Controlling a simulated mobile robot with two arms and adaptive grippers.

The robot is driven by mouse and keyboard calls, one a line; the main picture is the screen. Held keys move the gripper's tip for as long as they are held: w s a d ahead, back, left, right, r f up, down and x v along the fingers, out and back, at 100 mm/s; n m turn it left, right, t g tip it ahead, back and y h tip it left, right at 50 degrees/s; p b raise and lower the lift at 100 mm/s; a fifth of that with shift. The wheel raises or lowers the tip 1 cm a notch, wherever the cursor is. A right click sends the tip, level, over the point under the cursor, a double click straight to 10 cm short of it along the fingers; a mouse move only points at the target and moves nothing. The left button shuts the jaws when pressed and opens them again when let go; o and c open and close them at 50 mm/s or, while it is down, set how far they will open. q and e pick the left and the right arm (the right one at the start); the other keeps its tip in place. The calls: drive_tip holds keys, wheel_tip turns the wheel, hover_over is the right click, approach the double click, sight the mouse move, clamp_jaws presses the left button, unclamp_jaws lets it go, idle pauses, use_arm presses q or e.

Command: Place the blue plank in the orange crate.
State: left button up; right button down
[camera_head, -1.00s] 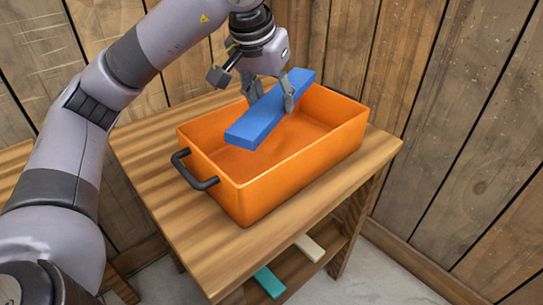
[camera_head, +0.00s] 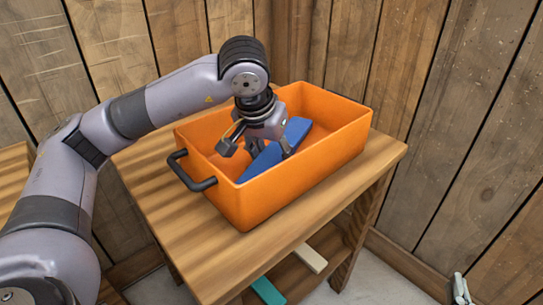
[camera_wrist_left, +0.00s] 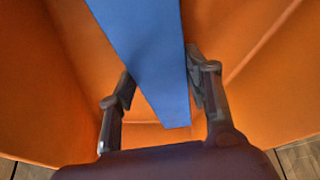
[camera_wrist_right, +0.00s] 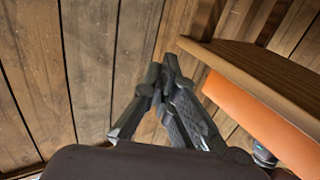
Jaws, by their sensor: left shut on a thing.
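The blue plank (camera_head: 296,130) is inside the orange crate (camera_head: 300,190), below rim level and tilted. My left gripper (camera_head: 271,156) reaches down into the crate and is shut on the plank. In the left wrist view the plank (camera_wrist_left: 152,50) runs between the two fingers (camera_wrist_left: 158,88), with the crate's orange walls (camera_wrist_left: 265,95) around it. I cannot tell whether the plank touches the crate floor. My right gripper (camera_wrist_right: 163,68) is shut and empty, outside the crate; part of it (camera_head: 460,288) shows at the lower right of the head view.
The crate stands on a wooden table (camera_head: 155,175), with a black handle (camera_head: 193,172) on its left end. A teal plank (camera_head: 268,290) and a cream plank (camera_head: 311,258) lie on the lower shelf. Wooden walls (camera_head: 440,120) close in behind and to the right.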

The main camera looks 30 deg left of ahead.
use_arm(q)
drive_tip(key=shift+f, duration=0.15)
use_arm(e)
drive_tip(key=shift+r, duration=0.35)
use_arm(q)
drive_tip(key=shift+f, duration=0.1)
use_arm(e)
drive_tip(key=shift+a, duration=0.1)
use_arm(q)
drive_tip(key=o, duration=1.3)
use_arm(e)
drive_tip(key=shift+r+t+y, duration=0.3)
drive_tip(key=shift+r, duration=0.1)
